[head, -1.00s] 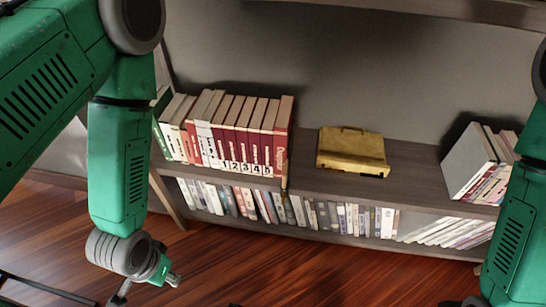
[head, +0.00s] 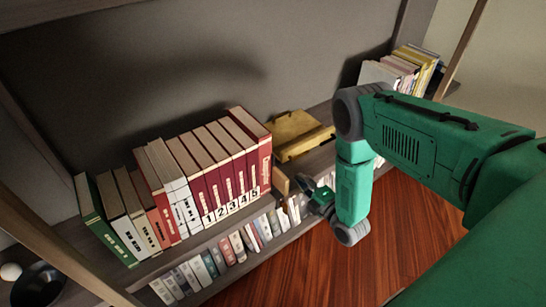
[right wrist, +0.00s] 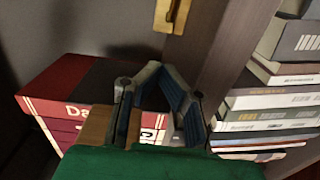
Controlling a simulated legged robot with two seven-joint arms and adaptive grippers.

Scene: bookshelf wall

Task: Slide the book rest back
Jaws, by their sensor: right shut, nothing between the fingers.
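A narrow tan wooden piece (head: 281,183), which looks like the book rest, stands at the right end of the red numbered books (head: 235,165) and sticks out toward the shelf's front edge. In the right wrist view the wooden piece (right wrist: 96,127) shows beside the red books (right wrist: 60,95), partly hidden by my gripper. My right gripper (head: 308,188) is just right of the wooden piece, at the shelf's front edge. Its fingers (right wrist: 161,70) are shut and empty. I cannot tell whether they touch the wooden piece. My left gripper is out of view.
A yellow stand (head: 298,134) lies on the upper shelf behind my right gripper. Several more books (head: 405,70) stand at the far right. The lower shelf holds a row of books (head: 215,257). The wooden floor (head: 300,270) in front is clear.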

